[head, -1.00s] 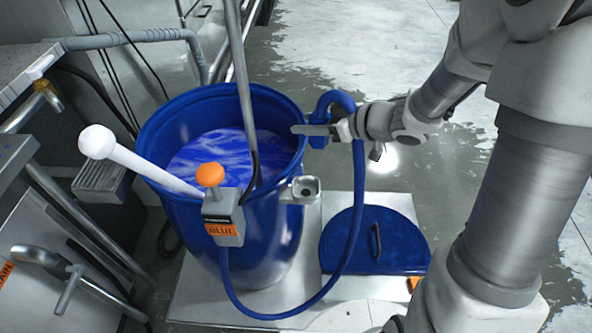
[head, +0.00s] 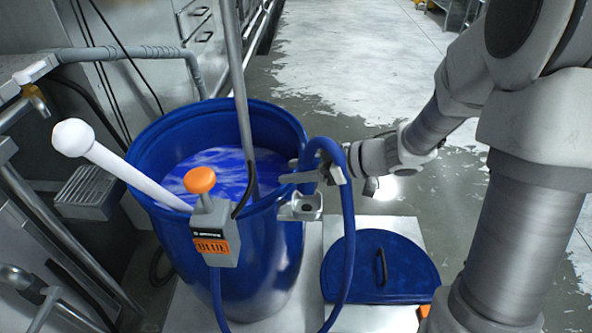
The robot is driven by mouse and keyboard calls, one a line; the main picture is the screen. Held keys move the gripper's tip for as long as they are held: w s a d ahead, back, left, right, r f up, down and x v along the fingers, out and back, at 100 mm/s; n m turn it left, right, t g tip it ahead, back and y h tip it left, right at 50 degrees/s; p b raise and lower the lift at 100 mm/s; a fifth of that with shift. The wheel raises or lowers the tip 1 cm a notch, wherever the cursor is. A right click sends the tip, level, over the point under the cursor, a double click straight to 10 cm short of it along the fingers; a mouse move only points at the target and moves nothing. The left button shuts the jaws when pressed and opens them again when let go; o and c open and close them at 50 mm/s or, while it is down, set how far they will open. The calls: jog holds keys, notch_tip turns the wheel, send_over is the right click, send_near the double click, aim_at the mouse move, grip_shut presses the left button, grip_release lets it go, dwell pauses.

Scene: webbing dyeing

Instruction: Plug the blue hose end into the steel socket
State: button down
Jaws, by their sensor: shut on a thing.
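The blue hose (head: 348,225) loops up from below and bends over at the top. Its end (head: 307,160) points down near the right rim of the blue barrel. My gripper (head: 318,174) is shut on the hose close to this end, its fingers reaching in from the right. The steel socket (head: 303,207) is a small block with a round hole, fixed at the barrel's right rim. The hose end is just above the socket in the picture.
The blue barrel (head: 270,240) holds blue liquid with a pole and a white paddle in it. A grey box (head: 213,232) with an orange knob and a BLUE label hangs on its front rim. A blue lid (head: 375,268) lies on the floor plate at right. Pipes stand at left.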

jog(key=shift+f+b, duration=1.75)
jog(key=shift+b, duration=0.3)
jog(key=shift+f, duration=1.3)
jog(key=shift+c, duration=1.3)
grip_release()
